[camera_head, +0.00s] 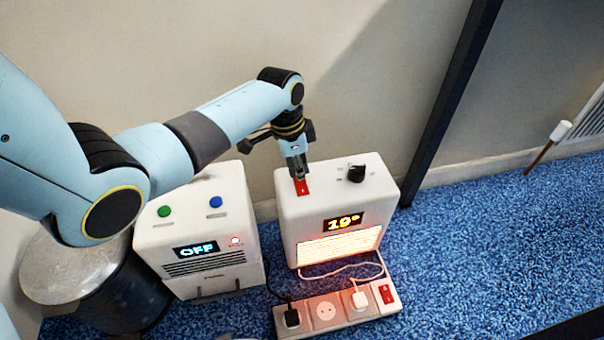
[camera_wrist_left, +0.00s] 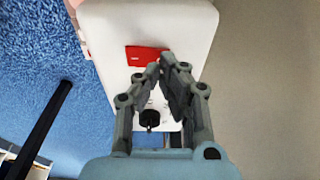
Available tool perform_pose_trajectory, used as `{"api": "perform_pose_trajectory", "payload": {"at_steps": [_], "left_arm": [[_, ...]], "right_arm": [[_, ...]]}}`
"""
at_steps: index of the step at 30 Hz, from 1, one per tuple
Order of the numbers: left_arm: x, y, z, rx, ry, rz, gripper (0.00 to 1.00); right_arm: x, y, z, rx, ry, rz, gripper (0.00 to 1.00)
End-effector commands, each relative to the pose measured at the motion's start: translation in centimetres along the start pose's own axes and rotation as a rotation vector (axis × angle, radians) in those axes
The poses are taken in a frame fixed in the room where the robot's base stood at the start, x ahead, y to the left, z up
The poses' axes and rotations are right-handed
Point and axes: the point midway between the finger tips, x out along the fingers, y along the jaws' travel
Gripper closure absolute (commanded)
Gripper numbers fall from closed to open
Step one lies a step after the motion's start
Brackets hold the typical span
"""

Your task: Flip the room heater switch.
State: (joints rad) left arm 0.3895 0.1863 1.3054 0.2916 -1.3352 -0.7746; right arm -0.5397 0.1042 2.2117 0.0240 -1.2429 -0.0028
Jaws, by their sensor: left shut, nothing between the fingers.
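The room heater (camera_head: 293,232) is a white box on the blue floor with an orange "19°" display (camera_head: 344,222) and a glowing front grille. Its red rocker switch (camera_head: 303,188) is on the top, left of a black knob (camera_head: 356,174). My left gripper (camera_head: 299,176) points down at the switch, shut and empty. In the left wrist view its fingertips (camera_wrist_left: 161,63) meet at the edge of the red switch (camera_wrist_left: 143,54) and cover part of it. I cannot tell whether they touch it. My right gripper is not in view.
A second white unit (camera_head: 208,240) reading "OFF", with green and blue buttons, stands left. A power strip (camera_head: 327,310) with plugs, cables and a red switch lies in front. A dark post (camera_head: 445,110) rises on the right. Blue carpet (camera_head: 480,250) is open at right.

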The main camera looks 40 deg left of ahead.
Motion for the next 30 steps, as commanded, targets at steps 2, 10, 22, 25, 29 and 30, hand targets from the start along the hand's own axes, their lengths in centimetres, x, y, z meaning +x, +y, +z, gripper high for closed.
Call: {"api": "perform_pose_trajectory", "payload": {"at_steps": [2, 10, 22, 25, 29, 30], "left_arm": [[0.2, 0.0, 0.0, 0.000, 0.000, 0.001, 1.00], [0.6, 0.0, 0.1, 0.000, -0.001, 0.001, 1.00], [1.2, 0.0, 0.2, 0.000, -0.001, 0.001, 1.00], [1.2, 0.0, 0.2, 0.000, 0.000, 0.000, 1.00], [1.1, 0.0, 0.2, 0.000, 0.000, 0.000, 1.00], [1.1, 0.0, 0.2, 0.000, 0.000, 0.000, 1.00]], "right_arm": [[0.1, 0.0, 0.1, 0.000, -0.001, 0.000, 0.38], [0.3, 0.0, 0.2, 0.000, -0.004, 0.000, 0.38], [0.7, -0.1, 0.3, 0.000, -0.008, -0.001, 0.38], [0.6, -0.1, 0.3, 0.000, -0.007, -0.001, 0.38], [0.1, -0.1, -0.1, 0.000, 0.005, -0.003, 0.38], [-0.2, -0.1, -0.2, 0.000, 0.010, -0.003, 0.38]]}}
